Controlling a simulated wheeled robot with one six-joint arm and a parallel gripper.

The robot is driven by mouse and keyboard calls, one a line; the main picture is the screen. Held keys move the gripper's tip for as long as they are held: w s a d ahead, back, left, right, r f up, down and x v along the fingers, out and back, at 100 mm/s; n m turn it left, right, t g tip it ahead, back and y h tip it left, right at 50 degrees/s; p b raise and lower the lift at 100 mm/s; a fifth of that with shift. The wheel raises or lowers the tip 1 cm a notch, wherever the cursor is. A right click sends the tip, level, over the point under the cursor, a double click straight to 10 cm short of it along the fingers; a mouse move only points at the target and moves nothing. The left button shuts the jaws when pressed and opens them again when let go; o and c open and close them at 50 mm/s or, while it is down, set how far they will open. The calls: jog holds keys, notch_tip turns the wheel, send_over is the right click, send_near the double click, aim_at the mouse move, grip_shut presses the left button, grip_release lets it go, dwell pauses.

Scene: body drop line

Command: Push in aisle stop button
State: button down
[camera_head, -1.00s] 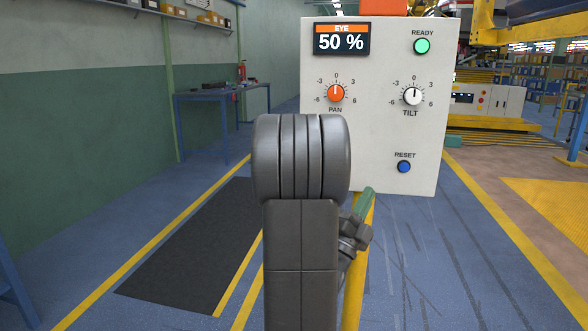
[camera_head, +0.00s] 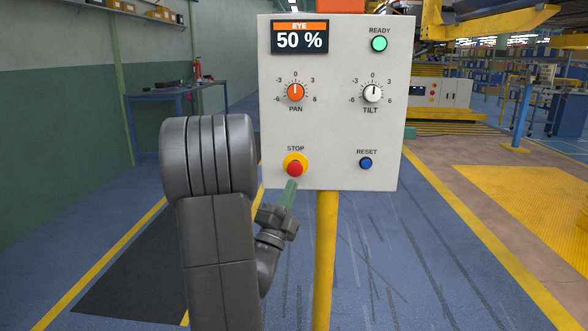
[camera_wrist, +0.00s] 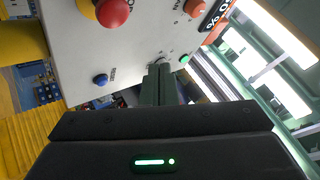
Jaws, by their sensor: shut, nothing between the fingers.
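The stop button (camera_head: 295,168) is a red mushroom button on a yellow collar, low on the left of a pale control panel (camera_head: 333,120), under the label STOP. In the wrist view the red stop button (camera_wrist: 113,12) is at the top edge, left of centre. My gripper (camera_head: 291,186) has green fingers and is just below the button in the head view. In the wrist view the fingers (camera_wrist: 158,82) are together, with nothing between them, and appear to the right of and below the button. I cannot tell whether the fingertips touch the panel.
The panel also has a blue reset button (camera_head: 366,163), an orange pan knob (camera_head: 296,92), a white tilt knob (camera_head: 372,93), a green ready light (camera_head: 379,44) and a display (camera_head: 300,37) reading 50 %. A yellow post (camera_head: 325,260) holds it. A blue table (camera_head: 165,97) stands behind left.

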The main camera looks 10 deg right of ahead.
aim_at(296, 167)
jog(key=w+d, duration=0.2)
jog(key=w, duration=0.5)
jog(key=shift+p, duration=0.35)
jog(key=shift+w+d+f+b, duration=0.15)
jog(key=shift+w+b, duration=0.1)
jog(key=shift+b, duration=0.3)
dwell(1.3)
jog(key=shift+w, duration=0.15)
jog(key=shift+w+d+b, duration=0.15)
jog(key=shift+w+b, duration=0.45)
dwell(0.9)
dwell(0.4)
jog(key=shift+s+a+b, duration=0.15)
jog(key=shift+s+b, duration=0.3)
jog(key=shift+s, duration=0.05)
jog(key=shift+s+a+b, duration=0.15)
jog(key=shift+s+b, duration=0.3)
jog(key=shift+s, duration=0.05)
jog(key=shift+s, duration=0.1)
